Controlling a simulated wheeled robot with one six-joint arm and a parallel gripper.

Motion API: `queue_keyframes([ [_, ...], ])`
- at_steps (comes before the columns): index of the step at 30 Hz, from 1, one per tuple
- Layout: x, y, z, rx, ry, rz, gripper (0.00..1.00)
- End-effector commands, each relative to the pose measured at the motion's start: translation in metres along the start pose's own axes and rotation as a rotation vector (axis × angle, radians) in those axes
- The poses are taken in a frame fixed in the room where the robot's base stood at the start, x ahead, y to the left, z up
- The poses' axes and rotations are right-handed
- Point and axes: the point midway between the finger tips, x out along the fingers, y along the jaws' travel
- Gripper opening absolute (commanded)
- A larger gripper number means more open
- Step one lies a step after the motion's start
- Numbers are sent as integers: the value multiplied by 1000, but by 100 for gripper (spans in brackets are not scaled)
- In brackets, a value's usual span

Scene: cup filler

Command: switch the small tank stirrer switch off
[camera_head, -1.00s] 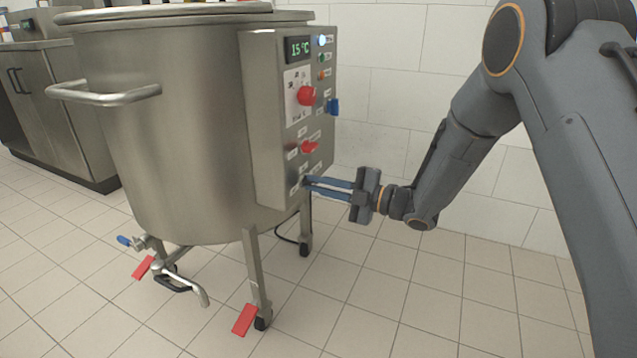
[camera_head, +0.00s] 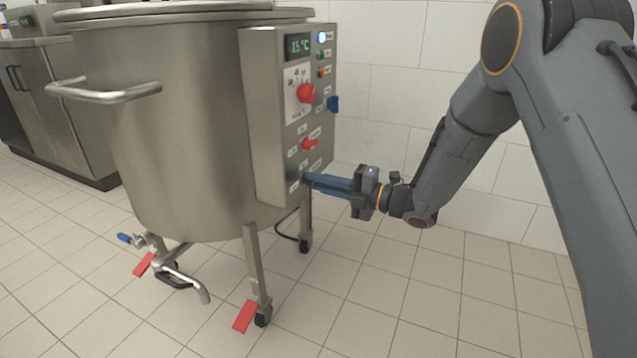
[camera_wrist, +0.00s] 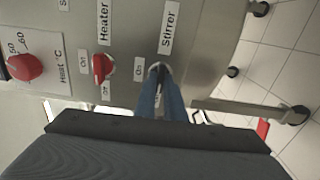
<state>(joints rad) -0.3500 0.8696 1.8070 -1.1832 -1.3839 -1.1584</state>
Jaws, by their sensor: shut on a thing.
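The small tank (camera_head: 175,130) is a steel vessel on legs, with a control box (camera_head: 262,120) on its right side. The wrist view shows a "Stirrer" label (camera_wrist: 170,27) above my fingertips and an "On" label (camera_wrist: 138,69) to their left. My gripper (camera_head: 309,179) points left at the bottom of the panel. In the wrist view its blue fingers (camera_wrist: 160,78) are shut on the stirrer switch, below the Stirrer label. The switch is mostly hidden by the fingertips, so I cannot tell its position.
Above it on the panel are the red heater switch (camera_head: 309,144), a red temperature knob (camera_head: 306,93), a blue knob (camera_head: 333,104) and a display (camera_head: 299,46) reading 15 °C. A tap (camera_head: 185,280) and red caster pedals (camera_head: 245,316) are low down. The floor at right is clear.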

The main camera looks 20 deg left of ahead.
Motion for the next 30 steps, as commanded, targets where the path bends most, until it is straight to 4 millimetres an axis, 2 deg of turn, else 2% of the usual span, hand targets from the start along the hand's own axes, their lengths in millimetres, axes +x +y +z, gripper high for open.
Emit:
queue_keyframes([
  [5, 0, -1, 0, 0, 1, -2, 0],
  [6, 0, -1, 0, 0, 1, -2, 16],
  [8, 0, -1, 0, 0, 1, -2, 26],
  [9, 0, -1, 0, 0, 1, -1, 28],
  [17, -1, 0, 0, 1, 0, -1, 28],
  [20, -7, 0, 0, 1, -1, -1, 28],
  [30, -59, 1, 0, 2, -2, -2, 28],
])
